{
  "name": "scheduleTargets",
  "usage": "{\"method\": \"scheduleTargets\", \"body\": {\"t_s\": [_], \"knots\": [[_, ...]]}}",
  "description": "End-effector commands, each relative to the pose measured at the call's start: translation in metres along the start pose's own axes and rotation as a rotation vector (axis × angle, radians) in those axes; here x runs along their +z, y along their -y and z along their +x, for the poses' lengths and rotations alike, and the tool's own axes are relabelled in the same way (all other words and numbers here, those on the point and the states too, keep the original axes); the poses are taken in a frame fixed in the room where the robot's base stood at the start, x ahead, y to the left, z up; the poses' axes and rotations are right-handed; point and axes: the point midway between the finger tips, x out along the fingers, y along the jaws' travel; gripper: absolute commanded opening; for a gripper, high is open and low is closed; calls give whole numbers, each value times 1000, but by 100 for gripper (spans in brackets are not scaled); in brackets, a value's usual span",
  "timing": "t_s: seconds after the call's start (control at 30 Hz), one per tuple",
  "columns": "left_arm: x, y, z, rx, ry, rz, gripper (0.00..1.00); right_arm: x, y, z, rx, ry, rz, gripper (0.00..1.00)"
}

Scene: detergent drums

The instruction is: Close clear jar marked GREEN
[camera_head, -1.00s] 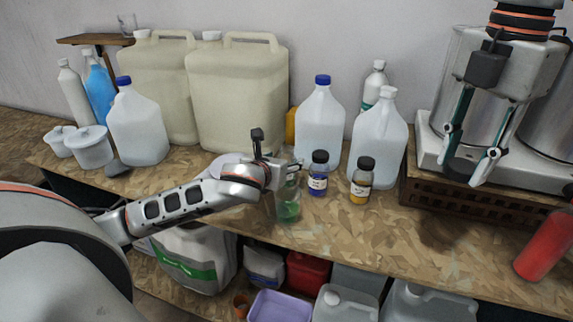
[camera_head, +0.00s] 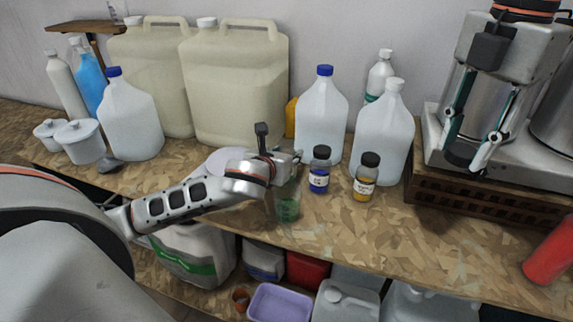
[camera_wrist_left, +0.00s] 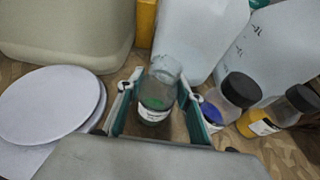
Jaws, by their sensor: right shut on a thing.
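The clear jar with green contents (camera_head: 287,207) stands upright on the bench, its mouth uncovered. In the left wrist view the jar (camera_wrist_left: 157,92) has a white label, too small to read. My left gripper (camera_head: 285,168) is around it, with a finger (camera_wrist_left: 122,102) on one side and a finger (camera_wrist_left: 194,118) on the other. Gaps show between fingers and glass. My right gripper (camera_head: 468,150) is at the upper right in the head view, shut on a dark lid (camera_head: 459,155), in front of the steel machine and away from the jar.
A blue jar (camera_head: 319,170) and a yellow jar (camera_head: 366,178), both with black caps, stand right of the green jar. Large jugs (camera_head: 385,140) stand behind.

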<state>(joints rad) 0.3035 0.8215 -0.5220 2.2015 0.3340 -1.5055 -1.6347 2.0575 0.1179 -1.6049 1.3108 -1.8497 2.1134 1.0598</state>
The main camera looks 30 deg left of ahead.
Motion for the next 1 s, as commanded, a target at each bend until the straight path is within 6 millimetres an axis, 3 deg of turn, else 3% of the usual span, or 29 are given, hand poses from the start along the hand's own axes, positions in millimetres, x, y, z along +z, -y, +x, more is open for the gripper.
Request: {"method": "scheduleTargets", "body": {"t_s": [0.57, 0.77, 1.0], "knots": [[10, 0, -3, -1, 4, -2, 15, 0, 0, 0, 0, 0, 0, 24], [37, 0, -14, -1, 7, -2, 15, 0, 0, 1, 0, 0, 0, 24], [95, 0, -38, -1, 10, -2, 15, 0, 0, 0, 0, 0, 0, 24]]}}
